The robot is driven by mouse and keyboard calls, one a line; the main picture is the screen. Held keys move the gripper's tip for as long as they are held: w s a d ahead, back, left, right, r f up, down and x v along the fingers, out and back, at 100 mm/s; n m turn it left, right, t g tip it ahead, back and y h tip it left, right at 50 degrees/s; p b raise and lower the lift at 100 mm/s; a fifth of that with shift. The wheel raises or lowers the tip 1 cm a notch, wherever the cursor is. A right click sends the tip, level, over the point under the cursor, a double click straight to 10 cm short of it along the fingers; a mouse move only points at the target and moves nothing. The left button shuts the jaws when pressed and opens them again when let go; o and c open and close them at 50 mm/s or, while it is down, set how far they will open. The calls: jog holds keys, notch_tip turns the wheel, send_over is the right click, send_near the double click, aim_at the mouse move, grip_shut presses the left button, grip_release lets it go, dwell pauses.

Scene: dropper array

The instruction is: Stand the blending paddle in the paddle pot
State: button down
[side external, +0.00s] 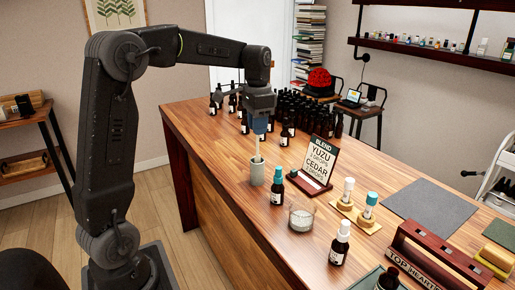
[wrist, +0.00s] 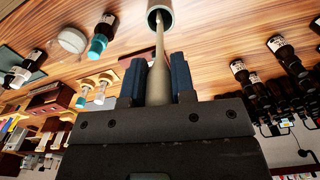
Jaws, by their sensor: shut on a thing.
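My gripper (side external: 260,126) points down above the pot and is shut on the blending paddle (side external: 258,147), a slim pale stick held upright. In the wrist view the blue fingers of my gripper (wrist: 159,76) flank the thick grip of the paddle (wrist: 159,82). The paddle pot (side external: 257,174) is a small grey cylinder on the wooden counter, directly below. In the wrist view the paddle's thin far end reaches the open mouth of the pot (wrist: 152,8). The lower tip appears to be within the rim; its depth inside is hidden.
A teal-capped dropper bottle (side external: 277,187) stands just right of the pot, with the blend sign (side external: 318,163) behind it. A glass dish (side external: 301,215) stands nearer the camera. Many dark bottles (side external: 293,108) crowd behind. The counter left of the pot is clear.

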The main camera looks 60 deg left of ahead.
aim_at(258, 155)
jog(key=shift+f, duration=2.5)
jog(key=c, duration=1)
grip_release()
jog(key=shift+o, duration=0.2)
